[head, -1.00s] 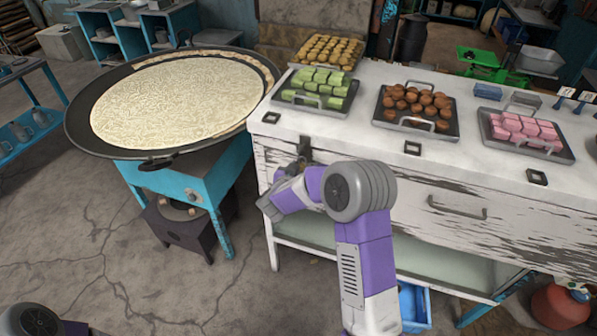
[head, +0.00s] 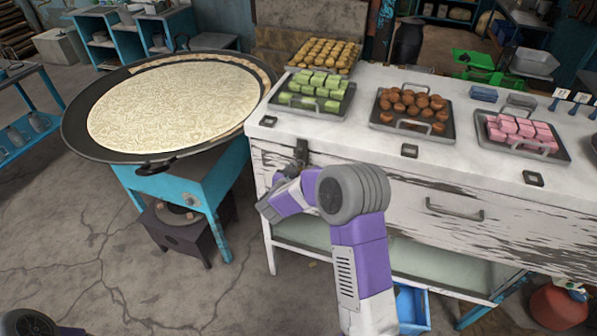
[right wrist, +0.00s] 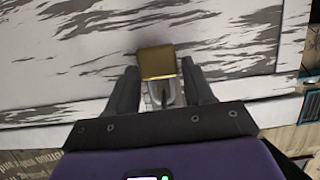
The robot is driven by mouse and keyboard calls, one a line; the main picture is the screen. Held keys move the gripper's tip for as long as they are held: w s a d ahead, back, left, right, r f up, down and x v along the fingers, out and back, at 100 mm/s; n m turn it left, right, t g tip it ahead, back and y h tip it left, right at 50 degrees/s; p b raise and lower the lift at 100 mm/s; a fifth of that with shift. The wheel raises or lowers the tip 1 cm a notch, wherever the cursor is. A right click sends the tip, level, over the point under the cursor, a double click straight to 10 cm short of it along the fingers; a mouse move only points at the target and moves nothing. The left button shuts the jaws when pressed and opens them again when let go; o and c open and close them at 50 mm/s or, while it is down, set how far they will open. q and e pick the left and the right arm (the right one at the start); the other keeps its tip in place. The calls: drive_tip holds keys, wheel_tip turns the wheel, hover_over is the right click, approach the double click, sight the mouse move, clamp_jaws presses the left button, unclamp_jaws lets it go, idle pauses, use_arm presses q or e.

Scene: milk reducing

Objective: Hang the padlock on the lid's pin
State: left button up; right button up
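In the head view my right gripper (head: 272,203) is at the white chest's front left, just below a dark metal hasp (head: 302,152) at the lid's (head: 345,138) front edge. The padlock is too small or hidden to make out there. I cannot make out the pin itself. My left gripper is not in view.
Trays of green sweets (head: 314,91), brown balls (head: 412,105) and pink pieces (head: 521,132) stand on the chest top. A drawer handle (head: 455,210) sticks out from its front. A wide pan (head: 175,110) on a blue stand is close on the left.

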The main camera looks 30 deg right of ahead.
drive_tip(key=o, duration=0.3)
drive_tip(key=shift+a, duration=0.1)
drive_tip(key=v, duration=0.7)
drive_tip(key=s+a+f+n+g+y, duration=0.1)
drive_tip(key=s+a+f+n+y, duration=0.3)
drive_tip(key=f, duration=0.6)
drive_tip(key=s+a+f+n+y, duration=0.1)
drive_tip(key=s+a+f+y, duration=0.2)
drive_tip(key=a+f+y, duration=0.5)
drive_tip(key=s+a+f+g+y, duration=0.1)
drive_tip(key=s+a+f+g, duration=0.1)
drive_tip(key=s, duration=0.4)
drive_tip(key=s+a+f+n+g+y, duration=0.1)
drive_tip(key=s+a+f+g, duration=0.2)
drive_tip(key=s, duration=0.4)
drive_tip(key=s+a+f+n+g+y, duration=0.1)
drive_tip(key=s+a+f+g, duration=0.2)
drive_tip(key=s, duration=0.4)
drive_tip(key=x, duration=0.3)
drive_tip(key=shift+s+p, duration=0.3)
drive_tip(key=shift+p, duration=0.1)
